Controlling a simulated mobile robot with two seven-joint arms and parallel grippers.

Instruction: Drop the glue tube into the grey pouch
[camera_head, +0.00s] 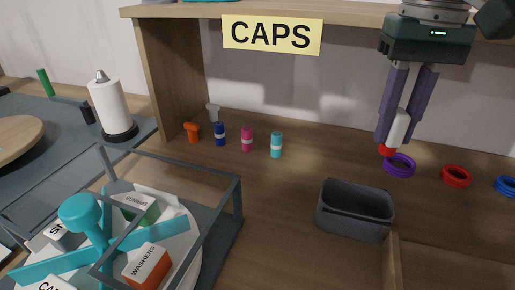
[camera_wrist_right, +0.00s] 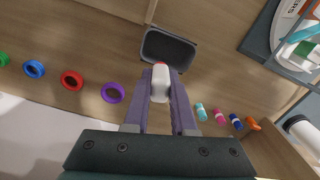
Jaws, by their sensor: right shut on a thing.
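The glue tube (camera_head: 399,128) is white with a red cap at its lower end. My right gripper (camera_head: 391,140) is shut on it and holds it upright in the air, cap down. In the right wrist view the glue tube (camera_wrist_right: 160,84) sits between the purple fingers of the gripper (camera_wrist_right: 160,90). The grey pouch (camera_head: 355,210) is an open dark box on the wooden surface, in front of the gripper and slightly left. In the right wrist view the pouch (camera_wrist_right: 168,46) lies beyond the cap. My left gripper is not in view.
Purple (camera_head: 400,165), red (camera_head: 456,176) and blue (camera_head: 506,186) rings lie at the right. Small cyan (camera_head: 276,145), pink (camera_head: 247,140) and blue (camera_head: 220,134) cylinders stand at the back. A grey-framed carousel (camera_head: 240,200) fills the front left. The shelf (camera_head: 190,11) hangs above.

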